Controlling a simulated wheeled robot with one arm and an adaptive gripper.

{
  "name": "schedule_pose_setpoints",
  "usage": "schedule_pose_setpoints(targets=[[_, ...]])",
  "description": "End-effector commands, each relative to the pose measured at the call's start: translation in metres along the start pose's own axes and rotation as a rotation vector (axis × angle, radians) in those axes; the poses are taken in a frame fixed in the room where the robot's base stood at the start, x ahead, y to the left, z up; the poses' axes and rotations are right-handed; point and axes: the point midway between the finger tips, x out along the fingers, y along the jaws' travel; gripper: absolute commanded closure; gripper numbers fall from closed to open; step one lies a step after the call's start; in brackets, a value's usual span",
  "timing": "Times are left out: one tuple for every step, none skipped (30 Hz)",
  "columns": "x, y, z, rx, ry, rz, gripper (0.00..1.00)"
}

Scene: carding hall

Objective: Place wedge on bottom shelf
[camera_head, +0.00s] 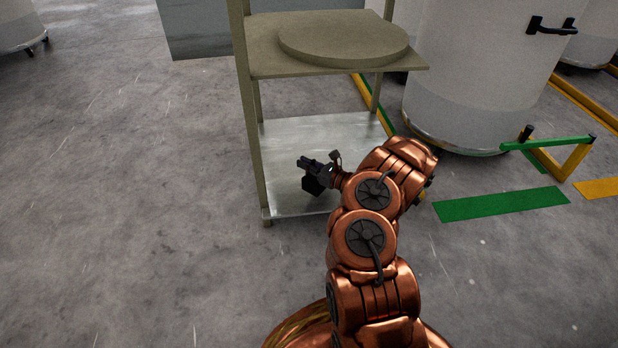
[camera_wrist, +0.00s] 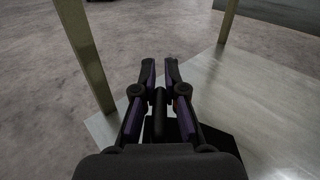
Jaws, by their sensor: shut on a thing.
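The wedge (camera_head: 313,186) is a small black piece, seen just below my gripper (camera_head: 308,163) in the head view. In the wrist view a flat dark part of it (camera_wrist: 225,146) shows to the right under my gripper (camera_wrist: 158,70), and a dark upright piece stands between the fingers. My gripper is shut on the wedge, over the left front part of the bottom shelf (camera_head: 285,140). This shelf is a pale metallic plate, also in the wrist view (camera_wrist: 272,112). I cannot tell whether the wedge touches it. My arm hides the shelf's right front part.
The upper shelf (camera_head: 262,64) bears a round disc (camera_head: 345,40) and overhangs the back of the bottom shelf. A post (camera_head: 248,110) stands left of my gripper. A large pale drum (camera_head: 470,75) and a green and yellow barrier (camera_head: 548,143) stand to the right.

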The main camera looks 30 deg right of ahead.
Motion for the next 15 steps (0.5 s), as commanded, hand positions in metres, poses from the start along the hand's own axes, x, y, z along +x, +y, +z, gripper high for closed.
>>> schedule_pose_setpoints(targets=[[0.0,0.0,-0.01,-0.001,0.001,0.001,1.0],[0.0,0.0,-0.012,-0.001,0.0,0.001,1.0],[0.0,0.0,-0.014,-0.002,-0.001,0.0,1.0],[0.0,0.0,-0.015,-0.003,-0.002,0.0,1.0],[0.0,0.0,-0.016,-0.003,-0.002,0.0,1.0],[0.0,0.0,-0.019,-0.003,-0.003,-0.001,1.0],[0.0,0.0,-0.022,-0.003,-0.003,-0.001,1.0],[0.0,0.0,-0.026,-0.003,-0.003,-0.001,1.0],[0.0,0.0,-0.032,-0.004,-0.003,0.0,1.0],[0.0,0.001,-0.036,-0.004,-0.003,0.0,1.0],[0.0,0.001,-0.04,-0.004,-0.003,0.001,1.0],[0.001,0.001,-0.045,-0.004,-0.003,0.001,1.0],[0.001,0.001,-0.048,-0.003,-0.003,0.001,1.0],[0.001,0.001,-0.05,-0.003,-0.003,0.001,1.0],[0.001,0.002,-0.05,-0.003,-0.004,0.001,1.0]])
